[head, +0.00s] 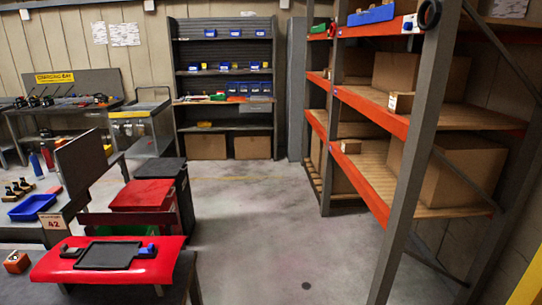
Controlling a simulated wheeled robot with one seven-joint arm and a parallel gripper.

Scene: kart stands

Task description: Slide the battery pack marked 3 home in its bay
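No battery pack marked 3 can be made out in the head view. A yellow sign reading "CHARGING BAY" (54,77) hangs at the far left, above a bench (62,107) with several small dark items on it. These are too small to tell whether any is a battery pack, and no number or bay can be read there. My gripper is not in view.
A red panel with a black tray (108,255) is at the front left, by a sign reading 42 (53,221). Bins with a red lid (142,194) stand behind it. A tall orange-beamed rack (372,195) fills the right. Grey floor (262,235) lies clear between.

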